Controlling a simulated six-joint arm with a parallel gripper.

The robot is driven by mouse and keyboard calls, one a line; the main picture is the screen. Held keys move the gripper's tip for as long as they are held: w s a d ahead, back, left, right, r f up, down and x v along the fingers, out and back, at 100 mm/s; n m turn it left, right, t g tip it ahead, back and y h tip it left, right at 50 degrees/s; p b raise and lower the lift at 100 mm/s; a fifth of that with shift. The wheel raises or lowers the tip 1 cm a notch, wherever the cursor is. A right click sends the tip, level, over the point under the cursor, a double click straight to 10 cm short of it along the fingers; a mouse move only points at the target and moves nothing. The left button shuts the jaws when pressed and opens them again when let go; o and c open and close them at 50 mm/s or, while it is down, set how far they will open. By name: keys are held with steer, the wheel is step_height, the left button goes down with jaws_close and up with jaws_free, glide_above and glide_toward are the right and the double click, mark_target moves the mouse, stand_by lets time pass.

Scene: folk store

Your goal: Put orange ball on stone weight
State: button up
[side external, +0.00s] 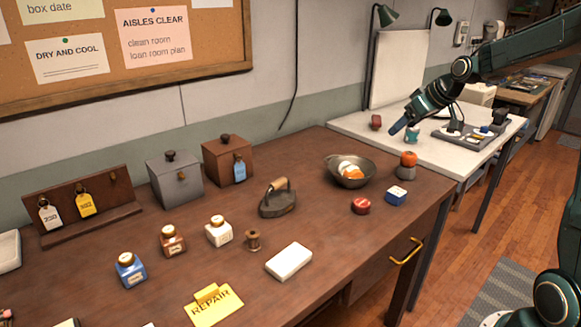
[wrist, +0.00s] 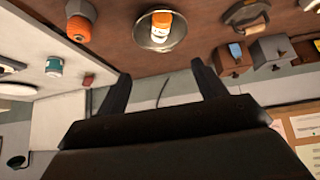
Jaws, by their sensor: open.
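The orange ball (side external: 409,158) sits on top of the grey stone weight (side external: 405,173), near the right end of the brown counter. In the wrist view the orange ball (wrist: 77,29) and the stone weight (wrist: 82,9) show at the upper left, the ball against the weight. My gripper (side external: 398,127) is behind and above them in the side view, over the white table's edge, apart from both. In the wrist view my gripper (wrist: 162,84) has its two fingers spread with nothing between them.
A dark pan (side external: 337,174) with orange and white contents stands left of the weight. A red tin (side external: 361,206) and a blue box (side external: 396,195) lie in front. A teal-and-white jar (side external: 412,135) and red block (side external: 376,122) stand on the white table. An iron (side external: 278,202) is farther left.

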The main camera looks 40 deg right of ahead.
steer(key=s+a+r+g, duration=0.1)
steer(key=s+a+r, duration=0.3)
steer(key=a, duration=0.5)
steer(key=s+a+r, duration=0.1)
steer(key=s+a, duration=0.5)
steer(key=a, duration=0.2)
steer(key=s+a+f, duration=0.1)
steer(key=s+a, duration=0.3)
steer(key=s, duration=0.4)
steer(key=s+a+f, duration=0.1)
steer(key=s+a, duration=0.3)
steer(key=s, duration=0.3)
steer(key=shift+s+f+g, duration=0.4)
